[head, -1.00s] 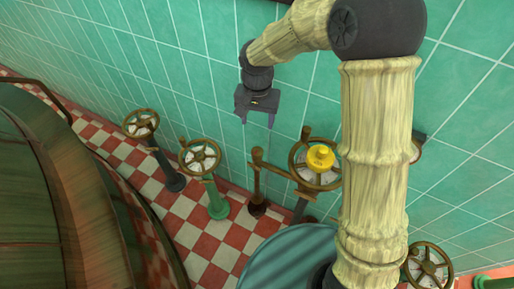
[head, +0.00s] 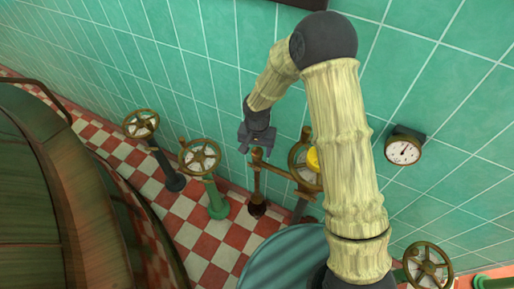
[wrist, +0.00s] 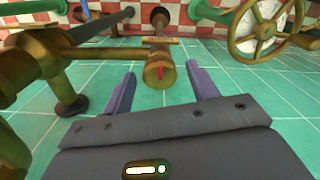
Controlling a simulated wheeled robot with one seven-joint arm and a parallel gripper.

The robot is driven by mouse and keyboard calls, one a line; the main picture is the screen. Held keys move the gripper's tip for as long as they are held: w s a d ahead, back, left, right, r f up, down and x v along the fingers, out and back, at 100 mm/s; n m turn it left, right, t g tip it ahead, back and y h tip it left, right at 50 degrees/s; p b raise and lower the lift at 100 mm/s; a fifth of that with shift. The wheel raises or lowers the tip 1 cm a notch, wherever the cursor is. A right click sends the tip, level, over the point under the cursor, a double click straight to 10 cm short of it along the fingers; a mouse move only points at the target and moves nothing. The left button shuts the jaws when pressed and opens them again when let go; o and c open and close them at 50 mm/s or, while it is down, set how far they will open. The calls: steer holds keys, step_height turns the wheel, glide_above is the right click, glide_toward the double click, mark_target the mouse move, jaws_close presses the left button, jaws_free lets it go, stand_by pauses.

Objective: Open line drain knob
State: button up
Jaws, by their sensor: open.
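A brass knob (wrist: 159,72) with a red mark on its round end face shows in the wrist view, with a small label plate (wrist: 160,41) just beyond it. I take it to be the line drain knob; the label is too small to read. My gripper (wrist: 160,69) is open, with one finger on each side of the knob in the picture and gaps on both sides. I cannot tell how far off in depth it is. In the head view my gripper (head: 257,146) is just above the top of a brass post (head: 257,180).
A brass handwheel with a yellow hub (head: 313,160) is close right, partly behind my arm. Handwheels on a green pillar (head: 200,157) and a dark pillar (head: 141,123) stand left. A gauge (head: 403,150) is on the tiled wall. A large copper kettle (head: 40,190) fills the left.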

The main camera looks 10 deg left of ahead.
steer(key=shift+c, duration=0.5)
steer(key=c, duration=0.9)
